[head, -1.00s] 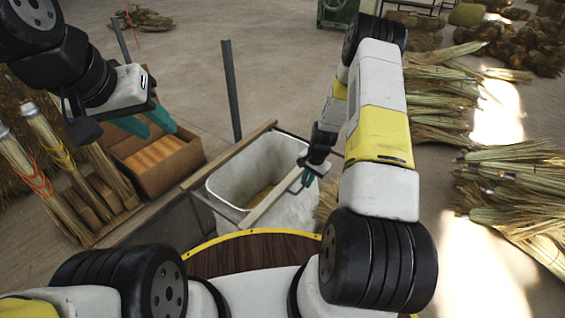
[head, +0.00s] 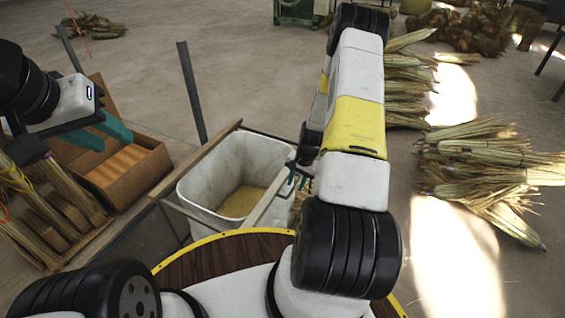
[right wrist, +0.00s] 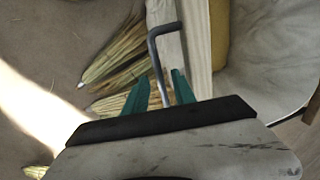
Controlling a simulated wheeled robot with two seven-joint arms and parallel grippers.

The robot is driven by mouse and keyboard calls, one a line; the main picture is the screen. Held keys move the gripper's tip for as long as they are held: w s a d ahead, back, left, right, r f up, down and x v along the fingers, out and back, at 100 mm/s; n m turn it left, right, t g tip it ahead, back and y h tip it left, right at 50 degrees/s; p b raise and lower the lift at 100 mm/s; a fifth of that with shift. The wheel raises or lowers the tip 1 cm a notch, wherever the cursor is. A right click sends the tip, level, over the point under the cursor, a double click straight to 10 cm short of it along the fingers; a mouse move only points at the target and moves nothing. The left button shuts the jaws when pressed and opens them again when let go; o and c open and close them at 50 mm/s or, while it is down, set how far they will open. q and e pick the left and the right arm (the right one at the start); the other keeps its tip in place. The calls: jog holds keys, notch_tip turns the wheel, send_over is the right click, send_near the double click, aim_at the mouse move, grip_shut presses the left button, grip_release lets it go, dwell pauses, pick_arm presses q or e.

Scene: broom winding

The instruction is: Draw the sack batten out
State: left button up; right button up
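The pale wooden sack batten (head: 264,203) lies along the right side of the white sack's (head: 203,182) open mouth. It also shows in the right wrist view (right wrist: 195,48), beside a bent grey metal rod (right wrist: 156,52). My right gripper (head: 297,178) is at the batten's far end. In the right wrist view its teal fingers (right wrist: 161,78) stand apart on either side of the rod, with gaps showing. Whether the rod is fixed to the batten I cannot tell. My left gripper (head: 104,132) is open and empty above the cardboard box, away from the sack.
A brown wooden bar (head: 197,164) runs along the sack's left side. A dark upright post (head: 191,92) stands behind it. The cardboard box (head: 148,172) is at the left. Straw bundles (head: 485,165) lie on the floor at the right. A round dark wooden top (head: 215,262) is in front.

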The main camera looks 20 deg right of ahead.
notch_tip(320, 180, up, 8)
jog(key=s+d, duration=0.1)
jog(key=shift+f, duration=0.15)
dwell(0.5)
jog(key=s+a+r+n+t, duration=0.1)
jog(key=a+r+n, duration=0.15)
jog(key=r, duration=0.65)
jog(key=s+a+r+n, duration=0.1)
jog(key=s+a+r, duration=0.15)
jog(key=r, duration=0.65)
jog(key=s+a+r+n+t, duration=0.1)
jog(key=a+r, duration=0.2)
jog(key=r, duration=0.6)
jog(key=s+a+r+n+t, duration=0.1)
jog(key=s+a+r+n, duration=0.1)
jog(key=s+r, duration=0.4)
jog(key=s+a+r+n+t, duration=0.1)
jog(key=s+a+r+n, duration=0.2)
jog(key=s, duration=0.8)
notch_tip(320, 180, up, 4)
jog(key=shift+a+f+t+y, duration=0.1)
jog(key=shift+a+t+y, duration=0.2)
jog(key=shift+a, duration=0.8)
